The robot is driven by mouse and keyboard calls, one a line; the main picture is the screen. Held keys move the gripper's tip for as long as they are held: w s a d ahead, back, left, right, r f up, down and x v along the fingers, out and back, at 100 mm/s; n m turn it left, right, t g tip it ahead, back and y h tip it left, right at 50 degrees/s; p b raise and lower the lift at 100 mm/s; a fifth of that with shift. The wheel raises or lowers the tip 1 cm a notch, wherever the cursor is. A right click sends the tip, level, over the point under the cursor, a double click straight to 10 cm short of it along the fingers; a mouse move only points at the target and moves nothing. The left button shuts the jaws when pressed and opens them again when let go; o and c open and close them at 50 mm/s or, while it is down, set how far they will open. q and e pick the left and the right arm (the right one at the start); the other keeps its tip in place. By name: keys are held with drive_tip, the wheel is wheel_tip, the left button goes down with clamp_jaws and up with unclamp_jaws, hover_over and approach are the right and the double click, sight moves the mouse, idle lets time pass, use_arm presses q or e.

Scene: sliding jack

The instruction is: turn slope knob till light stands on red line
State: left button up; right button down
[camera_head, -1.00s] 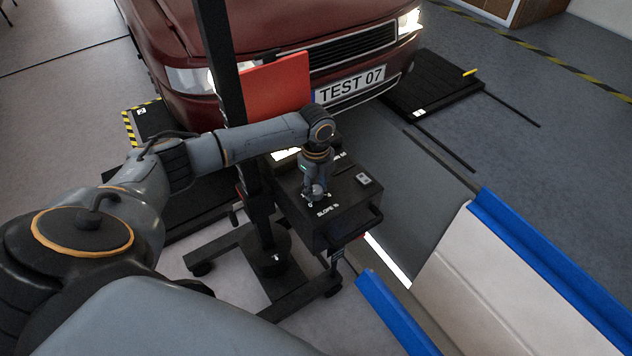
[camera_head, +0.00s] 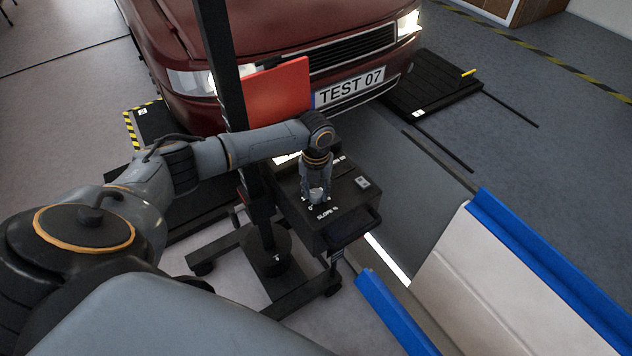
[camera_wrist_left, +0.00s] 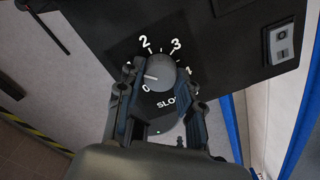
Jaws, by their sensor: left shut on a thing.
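The slope knob (camera_wrist_left: 158,75) is a round grey knob on the dark top of the box (camera_head: 345,226). Numbers ring it in the left wrist view, and its white mark points left, between 0 and 1. My left gripper (camera_wrist_left: 160,78) is shut on the knob, a finger on each side. In the head view the left gripper (camera_head: 316,192) comes down on the knob from above and mostly hides it. A bright strip (camera_head: 286,157) shows at the box's far edge, partly behind my arm. I cannot make out a red line. My right gripper is not in view.
A dark upright post (camera_head: 216,60) on a wheeled stand (camera_head: 268,262) rises beside the box. A red panel (camera_head: 277,92) stands in front of the red car (camera_head: 270,25). A small switch (camera_head: 362,182) sits on the box. Blue-edged ramps (camera_head: 520,235) are at the right.

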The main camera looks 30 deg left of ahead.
sight(316, 193)
use_arm(q)
drive_tip(key=shift+m, duration=1.5)
drive_tip(key=o, duration=1.2)
wheel_tip(316, 193, up, 12)
